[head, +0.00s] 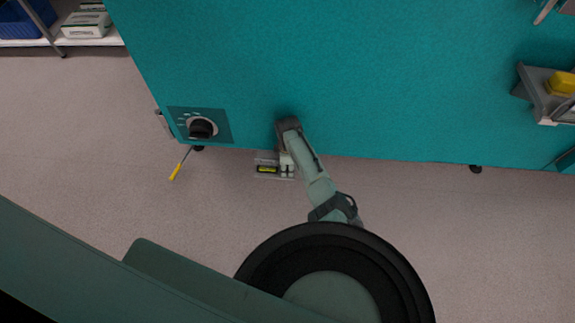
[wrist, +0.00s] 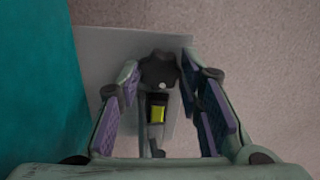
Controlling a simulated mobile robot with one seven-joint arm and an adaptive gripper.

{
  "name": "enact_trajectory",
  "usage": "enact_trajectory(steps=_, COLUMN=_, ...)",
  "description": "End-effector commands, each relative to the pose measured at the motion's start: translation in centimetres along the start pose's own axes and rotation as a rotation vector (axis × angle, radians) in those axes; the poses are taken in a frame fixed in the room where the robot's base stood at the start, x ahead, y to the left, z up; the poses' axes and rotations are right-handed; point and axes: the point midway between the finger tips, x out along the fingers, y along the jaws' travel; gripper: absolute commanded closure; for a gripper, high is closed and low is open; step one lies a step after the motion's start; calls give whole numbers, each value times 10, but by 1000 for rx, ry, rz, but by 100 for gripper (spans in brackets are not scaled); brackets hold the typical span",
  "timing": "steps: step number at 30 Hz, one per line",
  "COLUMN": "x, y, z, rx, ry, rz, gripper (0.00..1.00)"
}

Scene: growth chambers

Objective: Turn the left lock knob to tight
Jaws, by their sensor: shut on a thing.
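The lock knob (wrist: 158,70) is dark and lobed, with a small pale dot near its front. It stands over a grey plate (wrist: 110,48) beside the teal cabinet in the wrist view. My gripper (wrist: 160,80) has its purple-padded fingers on either side of the knob and is shut on it. A spirit level with a yellow-green vial (wrist: 157,114) lies just below the knob, between the fingers. In the head view the level (head: 267,169) shows at the cabinet's lower edge, left of my arm. The knob cannot be made out there. No tight marking is readable.
The teal cabinet (head: 360,75) fills the upper head view. A black dial (head: 201,128) sits on its panel, left of my arm. A yellow-handled tool (head: 177,170) is below that. A bracket with a yellow item (head: 560,83) juts out at right. The floor in front is clear.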

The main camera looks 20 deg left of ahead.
Motion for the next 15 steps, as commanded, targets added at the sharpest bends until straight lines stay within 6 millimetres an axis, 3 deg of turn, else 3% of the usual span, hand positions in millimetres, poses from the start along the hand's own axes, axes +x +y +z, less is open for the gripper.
enact_trajectory(steps=15, x=0, y=-1, z=-1, rx=399, ry=1, rz=-2, gripper=95)
